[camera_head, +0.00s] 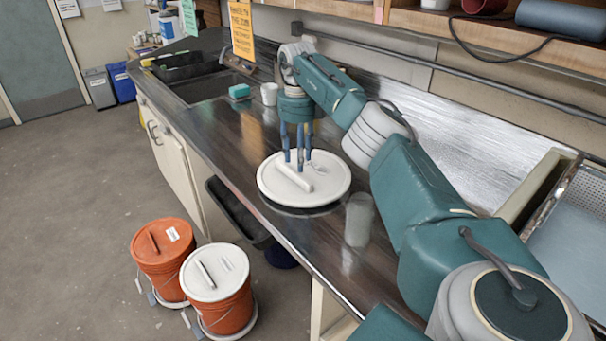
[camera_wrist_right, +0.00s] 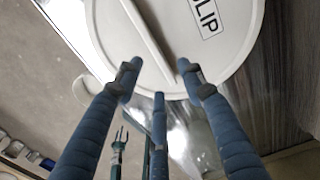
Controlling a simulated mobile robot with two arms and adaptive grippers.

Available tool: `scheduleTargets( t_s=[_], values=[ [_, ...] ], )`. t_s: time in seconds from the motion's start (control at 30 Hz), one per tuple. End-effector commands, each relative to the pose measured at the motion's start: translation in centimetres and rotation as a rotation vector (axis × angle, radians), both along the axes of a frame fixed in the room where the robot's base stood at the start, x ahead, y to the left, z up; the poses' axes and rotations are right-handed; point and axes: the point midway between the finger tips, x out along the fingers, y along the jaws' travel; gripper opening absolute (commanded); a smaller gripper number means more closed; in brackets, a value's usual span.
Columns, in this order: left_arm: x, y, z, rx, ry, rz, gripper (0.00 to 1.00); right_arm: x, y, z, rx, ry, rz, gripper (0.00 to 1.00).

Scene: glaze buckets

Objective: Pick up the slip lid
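The slip lid (camera_head: 325,185) is a round white lid with a raised bar handle (camera_head: 293,178). It lies at the front of the dark counter, with a dark shadow or reflection under its near rim. In the right wrist view the lid (camera_wrist_right: 235,50) carries a label reading "LIP", its first letter cut off or hidden. My right gripper (camera_head: 299,168) points down over the lid, its blue fingers spread near the handle. In the wrist view its fingertips (camera_wrist_right: 158,72) stand apart around the handle's near end. A small teal forked part (camera_wrist_right: 119,138), perhaps my left gripper, shows low down.
Two orange buckets stand on the floor, one with an orange lid (camera_head: 160,240), one with a white lid (camera_head: 215,272). A translucent cup (camera_head: 359,220) stands right of the slip lid.

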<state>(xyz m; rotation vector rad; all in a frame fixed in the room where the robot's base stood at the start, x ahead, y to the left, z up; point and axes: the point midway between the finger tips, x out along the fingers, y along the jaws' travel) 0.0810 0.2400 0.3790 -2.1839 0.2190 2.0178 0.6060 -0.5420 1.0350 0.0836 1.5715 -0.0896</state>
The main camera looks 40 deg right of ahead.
Motion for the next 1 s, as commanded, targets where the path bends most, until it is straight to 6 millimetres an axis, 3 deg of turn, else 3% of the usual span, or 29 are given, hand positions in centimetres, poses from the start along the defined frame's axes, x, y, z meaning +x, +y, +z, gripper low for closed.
scheduleTargets(
  t_s=[0.23, 0.53, 1.0],
  values=[
    [0.3, 0.0, 0.7, 0.0, -0.004, 0.001, 0.69, 0.3, 0.2, -1.9, 0.003, -0.001, 0.0, 0.4],
    [1.2, -0.6, 2.2, -0.009, -0.019, 0.003, 0.69, 1.0, 0.4, -6.0, 0.002, -0.001, 0.001, 0.4],
    [1.0, -0.6, 2.1, -0.008, -0.016, 0.002, 0.69, 1.0, 0.4, -6.5, 0.002, -0.004, 0.0, 0.4]
  ],
)
